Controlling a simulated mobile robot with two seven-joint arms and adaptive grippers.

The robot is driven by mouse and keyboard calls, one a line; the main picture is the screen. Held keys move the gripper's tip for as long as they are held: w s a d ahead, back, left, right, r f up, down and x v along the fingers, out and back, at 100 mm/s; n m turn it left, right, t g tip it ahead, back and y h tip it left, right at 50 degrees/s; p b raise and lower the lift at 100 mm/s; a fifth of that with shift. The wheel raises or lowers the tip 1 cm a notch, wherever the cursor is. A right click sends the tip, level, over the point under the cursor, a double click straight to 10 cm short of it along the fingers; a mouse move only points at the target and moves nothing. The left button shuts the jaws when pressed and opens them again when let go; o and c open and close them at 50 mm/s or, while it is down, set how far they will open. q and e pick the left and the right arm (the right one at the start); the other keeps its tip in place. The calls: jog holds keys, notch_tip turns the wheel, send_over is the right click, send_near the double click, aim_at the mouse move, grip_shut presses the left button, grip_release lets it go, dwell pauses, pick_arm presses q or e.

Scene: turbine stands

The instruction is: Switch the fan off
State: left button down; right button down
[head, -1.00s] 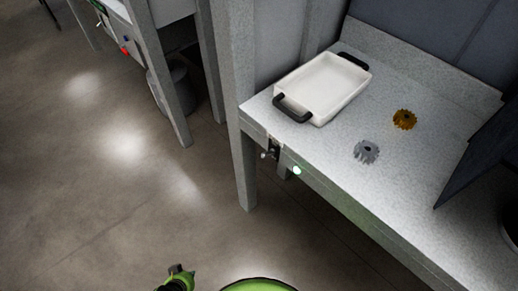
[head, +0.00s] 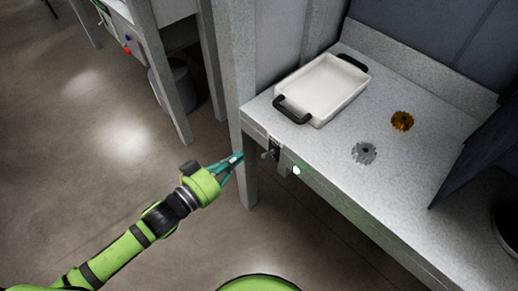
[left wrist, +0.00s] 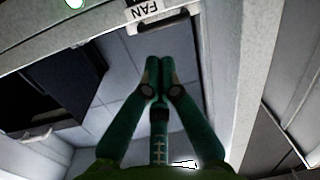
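The fan switch (head: 271,149) is a small dark toggle plate on the front edge of the grey table, near its left corner. A glowing green light (head: 296,170) sits to its right on the same edge. In the left wrist view the white FAN label (left wrist: 143,13) shows upside down at the top, with the green light (left wrist: 75,3) at the top left. My left gripper (head: 238,158) is just left of the switch, apart from it. In the left wrist view its teal fingers (left wrist: 158,64) are together and empty. My right gripper is not in view.
On the table (head: 335,150) are a white tray (head: 322,88) with black handles, a grey gear (head: 363,153) and a golden gear (head: 402,121). A dark panel (head: 480,155) stands at the right. A table leg (head: 245,170) stands behind my gripper. The floor at left is open.

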pick_arm(q)
jog(key=shift+w, duration=0.1)
jog(key=p, duration=0.2)
send_over(268, 154)
jog(key=w+a, duration=0.1)
jog(key=a, duration=0.1)
jog(key=f, duration=0.1)
jog(key=s+f, duration=0.1)
jog(key=f, duration=0.1)
jog(key=shift+s+a+f, duration=0.1)
jog(key=shift+f, duration=0.15)
jog(key=shift+s+a+f, duration=0.15)
jog(key=shift+s+f, duration=0.2)
jog(key=shift+f, duration=0.15)
